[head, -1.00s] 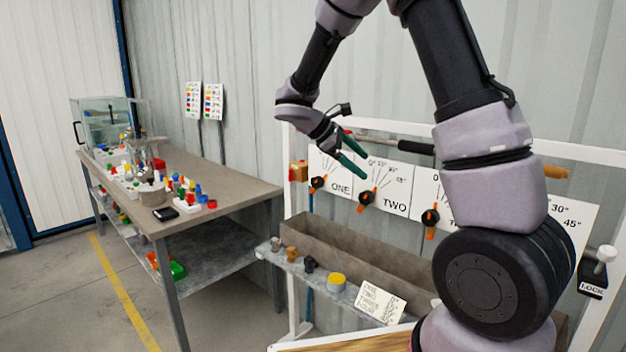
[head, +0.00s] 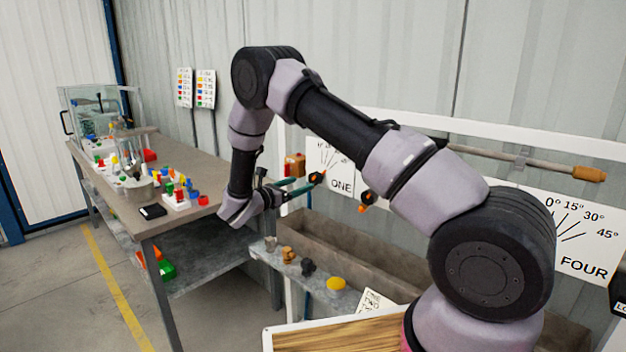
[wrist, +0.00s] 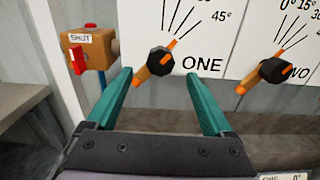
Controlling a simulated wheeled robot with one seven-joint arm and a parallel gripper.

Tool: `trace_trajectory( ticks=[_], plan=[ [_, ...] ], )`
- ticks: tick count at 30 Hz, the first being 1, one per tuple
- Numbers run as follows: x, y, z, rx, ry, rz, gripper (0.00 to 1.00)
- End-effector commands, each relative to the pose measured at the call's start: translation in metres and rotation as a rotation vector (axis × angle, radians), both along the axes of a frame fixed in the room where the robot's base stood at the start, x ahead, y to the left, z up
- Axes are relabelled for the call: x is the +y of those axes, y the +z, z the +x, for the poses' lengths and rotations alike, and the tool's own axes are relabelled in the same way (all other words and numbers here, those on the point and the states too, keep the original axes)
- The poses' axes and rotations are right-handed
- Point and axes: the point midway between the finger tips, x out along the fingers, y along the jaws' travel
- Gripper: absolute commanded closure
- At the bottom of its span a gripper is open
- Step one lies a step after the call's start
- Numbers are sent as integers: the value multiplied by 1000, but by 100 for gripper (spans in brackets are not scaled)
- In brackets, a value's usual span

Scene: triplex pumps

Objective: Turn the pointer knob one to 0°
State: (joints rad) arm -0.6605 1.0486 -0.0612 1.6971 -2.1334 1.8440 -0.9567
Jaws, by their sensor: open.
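Pointer knob one (wrist: 160,61), beside the label ONE, has a black hub and an orange pointer. Its narrow end points up and right, near the 45° line; its wide end points down left. The knob also shows in the head view (head: 317,178) on its white panel. My gripper (wrist: 158,73) is open with teal fingers, one on each side of the knob in the wrist view. In the head view my gripper (head: 307,184) reaches the panel from the left. I cannot tell whether the fingers touch the knob. The 0° label is out of the wrist view.
Knob TWO (wrist: 275,70) is to the right. An orange box with a red lever (wrist: 92,49), marked SHUT, is to the left. A trough (head: 350,250) and a shelf with small parts (head: 310,280) lie below. A cluttered workbench (head: 205,160) stands at left.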

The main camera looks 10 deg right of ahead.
Motion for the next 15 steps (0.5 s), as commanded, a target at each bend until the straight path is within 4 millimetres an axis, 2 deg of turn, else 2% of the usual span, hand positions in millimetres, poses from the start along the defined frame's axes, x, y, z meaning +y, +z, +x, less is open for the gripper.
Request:
trace_trajectory(
  ticks=[1, 7, 15],
  plan=[
    [-11, 0, 6, -1, -6, 1, 14],
    [-40, 0, 27, 0, -5, 1, 14],
    [-59, 0, 42, -1, -2, 2, 14]
  ],
)
